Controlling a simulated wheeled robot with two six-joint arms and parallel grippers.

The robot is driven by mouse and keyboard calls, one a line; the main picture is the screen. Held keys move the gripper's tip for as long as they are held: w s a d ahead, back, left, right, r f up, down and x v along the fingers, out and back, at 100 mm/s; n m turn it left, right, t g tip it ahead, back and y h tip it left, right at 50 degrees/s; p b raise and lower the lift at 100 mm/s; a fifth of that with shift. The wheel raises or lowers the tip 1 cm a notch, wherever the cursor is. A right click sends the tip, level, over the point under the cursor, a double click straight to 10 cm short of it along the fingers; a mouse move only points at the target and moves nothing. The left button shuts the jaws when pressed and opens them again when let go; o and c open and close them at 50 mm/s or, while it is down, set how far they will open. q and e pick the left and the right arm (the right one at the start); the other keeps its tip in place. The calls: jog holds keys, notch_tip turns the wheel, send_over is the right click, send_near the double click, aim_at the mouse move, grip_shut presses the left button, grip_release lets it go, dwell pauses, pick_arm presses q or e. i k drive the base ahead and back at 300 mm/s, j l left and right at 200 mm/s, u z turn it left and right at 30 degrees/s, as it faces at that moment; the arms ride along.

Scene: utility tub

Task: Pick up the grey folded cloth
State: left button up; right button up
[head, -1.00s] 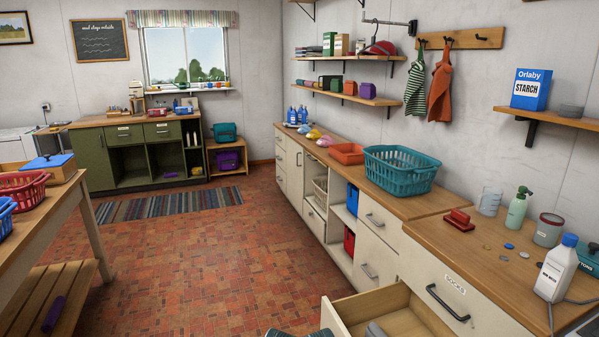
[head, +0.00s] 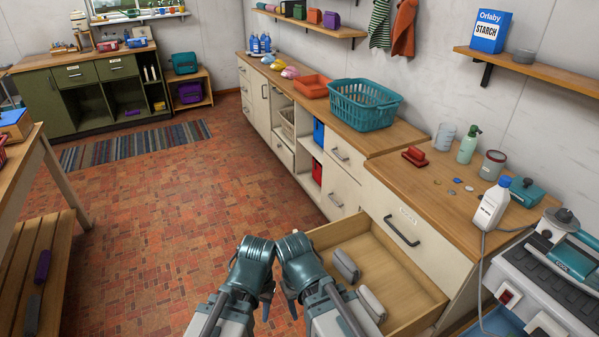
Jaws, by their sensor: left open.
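An open drawer (head: 415,283) below the right counter holds two folded or rolled cloths. The farther one is a darker grey cloth (head: 346,266); the nearer one is a lighter grey cloth (head: 371,305). Both lie on the drawer floor near its left side, apart from each other. My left gripper (head: 267,297) is open, at the bottom middle, left of the drawer and apart from both cloths. My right gripper (head: 291,302) is beside it, close to the drawer's left edge; its jaws are too unclear to read.
A grey appliance (head: 560,262) stands at the right. The tiled floor on the left is clear up to a wooden table (head: 40,185).

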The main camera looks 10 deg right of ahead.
aim_at(342, 261)
jog(key=i+l+z, duration=0.3)
jog(key=i+z, duration=0.25)
jog(key=j+z, duration=0.1)
jog(key=z, duration=0.15)
